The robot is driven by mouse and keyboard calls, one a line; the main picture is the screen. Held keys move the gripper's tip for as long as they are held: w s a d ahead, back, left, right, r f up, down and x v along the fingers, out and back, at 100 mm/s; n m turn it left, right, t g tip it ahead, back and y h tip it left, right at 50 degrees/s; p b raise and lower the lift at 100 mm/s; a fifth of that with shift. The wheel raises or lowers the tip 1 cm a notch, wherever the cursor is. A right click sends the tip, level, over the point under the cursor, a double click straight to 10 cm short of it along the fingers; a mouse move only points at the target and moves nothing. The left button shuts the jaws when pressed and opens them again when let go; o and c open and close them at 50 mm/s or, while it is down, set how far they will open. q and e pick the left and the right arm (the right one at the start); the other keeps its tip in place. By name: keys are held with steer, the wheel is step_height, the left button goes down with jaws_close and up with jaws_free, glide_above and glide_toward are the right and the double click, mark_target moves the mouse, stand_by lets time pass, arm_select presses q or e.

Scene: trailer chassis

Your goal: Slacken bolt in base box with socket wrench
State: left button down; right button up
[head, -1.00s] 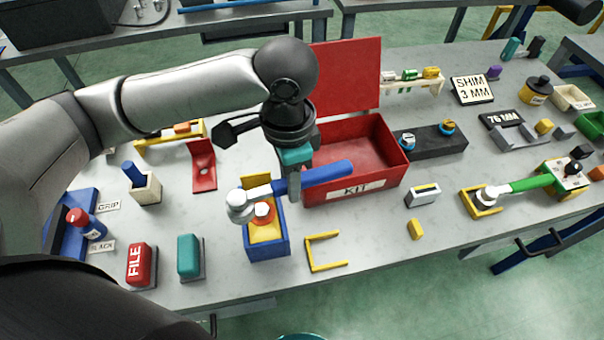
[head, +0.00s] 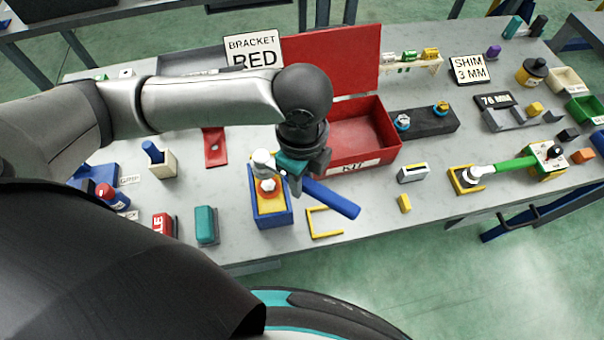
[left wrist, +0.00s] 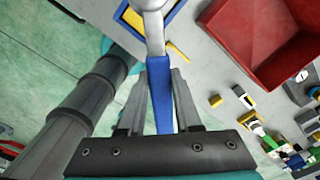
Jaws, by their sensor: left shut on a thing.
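The blue base box (head: 271,218) with a yellow inside stands on the bench, left of the red kit box. An orange and white bolt (head: 268,187) sits in it. My left gripper (head: 296,182) is shut on the blue-handled socket wrench (head: 333,198), right of the base box. The wrench's pale metal head (head: 262,160) is at the back of the box, close to the bolt; I cannot tell whether they touch. In the left wrist view the blue handle (left wrist: 160,92) runs between the fingers, and the head is cut off at the top edge. My right gripper is out of view.
The red kit box (head: 365,138) with open lid stands behind the gripper. A yellow bracket outline (head: 322,222) lies under the handle. A green-handled tool (head: 512,166) rests at the right. A teal block (head: 206,225) is at the left front.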

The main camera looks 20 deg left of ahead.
arm_select(q)
steer(key=shift+r, duration=0.1)
steer(key=shift+r+p, duration=0.1)
steer(key=shift+p, duration=0.65)
step_height(320, 180, down, 7)
steer(key=b, duration=0.2)
steer(key=shift+b, duration=0.4)
steer(key=shift+r+p, duration=0.1)
steer(key=shift+p, duration=1.4)
stand_by(0.9)
steer(key=shift+f, duration=0.8)
stand_by(0.8)
steer(key=c, duration=1.1)
jaws_free()
jaws_close()
